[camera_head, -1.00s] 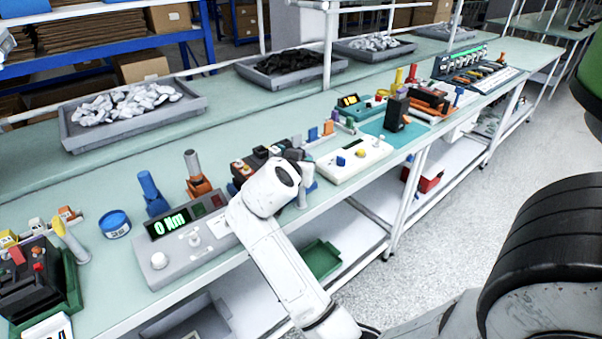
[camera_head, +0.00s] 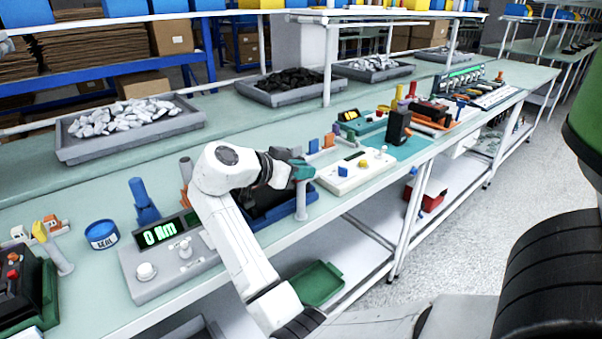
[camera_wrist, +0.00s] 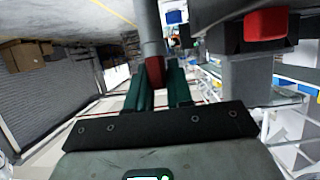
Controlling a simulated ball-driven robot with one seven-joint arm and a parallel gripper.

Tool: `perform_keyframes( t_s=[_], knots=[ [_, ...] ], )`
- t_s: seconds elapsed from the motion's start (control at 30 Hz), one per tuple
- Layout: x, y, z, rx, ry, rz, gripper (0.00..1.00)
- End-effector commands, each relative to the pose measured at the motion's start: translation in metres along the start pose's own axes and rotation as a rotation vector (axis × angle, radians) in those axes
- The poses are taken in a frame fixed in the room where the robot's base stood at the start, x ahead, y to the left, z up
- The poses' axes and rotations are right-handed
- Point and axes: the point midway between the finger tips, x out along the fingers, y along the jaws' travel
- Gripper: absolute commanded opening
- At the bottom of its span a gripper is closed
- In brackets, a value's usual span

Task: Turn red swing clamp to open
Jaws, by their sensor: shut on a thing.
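In the wrist view, the red end of the swing clamp (camera_wrist: 155,71) sits between the two teal fingers of my gripper (camera_wrist: 157,84), at the end of a grey round post. My gripper is shut on this red part. In the head view, my gripper (camera_head: 302,170) is at the front edge of the bench, at the top of an upright grey post (camera_head: 301,202). The red part is hidden there by my fingers. My arm covers part of the dark breaker fixture (camera_head: 268,208) behind it.
A grey tester with a green display (camera_head: 160,234) is to the left. A white panel (camera_head: 352,176) is close on the right. In the wrist view, a dark block with a red piece (camera_wrist: 266,24) stands near my fingers. A green tray (camera_head: 318,284) lies on the shelf below.

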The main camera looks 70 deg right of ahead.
Motion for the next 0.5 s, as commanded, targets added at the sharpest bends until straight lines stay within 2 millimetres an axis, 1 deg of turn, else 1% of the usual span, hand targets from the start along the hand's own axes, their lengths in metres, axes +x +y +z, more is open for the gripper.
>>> perform_keyframes(
  t_s=[0.03, 0.43, 0.47, 0.5],
  knots=[
    [0.0007, -0.0001, 0.0027, -0.003, -0.004, 0.005, 0.00],
    [0.0009, 0.0000, 0.0025, -0.001, -0.004, 0.009, 0.00],
    [0.0009, 0.0000, 0.0025, -0.001, -0.004, 0.008, 0.24],
    [0.0009, 0.0001, 0.0023, -0.001, -0.003, 0.008, 0.27]
  ],
)
